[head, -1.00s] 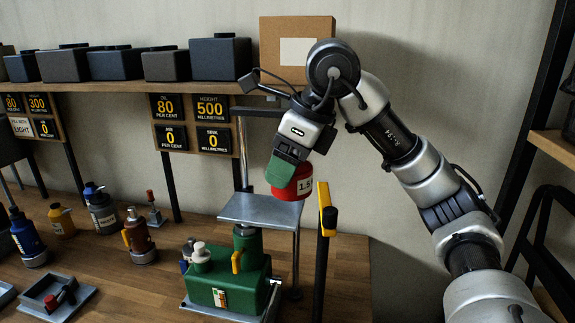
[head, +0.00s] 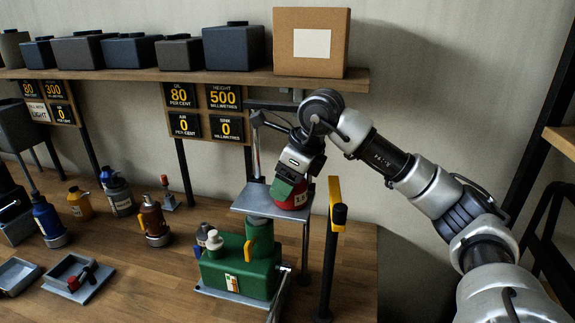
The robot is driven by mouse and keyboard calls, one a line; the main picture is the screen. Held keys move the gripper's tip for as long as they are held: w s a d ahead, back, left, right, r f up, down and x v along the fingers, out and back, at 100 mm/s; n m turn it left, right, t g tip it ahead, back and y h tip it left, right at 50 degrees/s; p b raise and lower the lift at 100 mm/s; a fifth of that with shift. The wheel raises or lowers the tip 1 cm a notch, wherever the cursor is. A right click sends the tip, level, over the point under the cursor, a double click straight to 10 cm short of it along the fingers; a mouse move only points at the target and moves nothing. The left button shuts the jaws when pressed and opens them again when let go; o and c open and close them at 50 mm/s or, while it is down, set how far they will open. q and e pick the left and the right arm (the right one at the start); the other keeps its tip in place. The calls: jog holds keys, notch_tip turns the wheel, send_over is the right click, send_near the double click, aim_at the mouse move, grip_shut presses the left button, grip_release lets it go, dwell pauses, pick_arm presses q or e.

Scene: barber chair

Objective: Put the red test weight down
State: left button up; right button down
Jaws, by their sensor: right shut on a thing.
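The red test weight (head: 296,200) has a white label and is at the right part of the small grey metal platform (head: 252,203). My right gripper (head: 289,186), with green fingers, is shut on it from above. The weight's lower edge is at the plate's surface; I cannot tell whether it rests fully on it. The platform stands above a green pump unit (head: 238,272) on the wooden bench. My left gripper is not in view.
A yellow-and-black lever (head: 336,212) stands close right of the platform. A shelf (head: 200,76) with dark boxes and a cardboard box (head: 311,42) is above. Display panels (head: 205,110) hang behind. Bottles and trays (head: 75,279) occupy the bench's left.

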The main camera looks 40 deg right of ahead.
dwell(0.3)
jog(key=shift+c, duration=2.2)
grip_release()
jog(key=shift+f, duration=0.1)
jog(key=o, duration=0.4)
jog(key=shift+s+a, duration=0.1)
jog(key=b+v, duration=0.1)
jog(key=v, duration=0.4)
jog(key=shift+b, duration=0.3)
jog(key=s+d+b, duration=0.1)
jog(key=s+d, duration=0.1)
jog(key=s, duration=0.1)
jog(key=s+d+b, duration=0.2)
jog(key=s, duration=0.1)
jog(key=s+d+b, duration=0.1)
jog(key=s+d, duration=0.2)
jog(key=shift+s+b, duration=0.3)
jog(key=shift+s, duration=0.1)
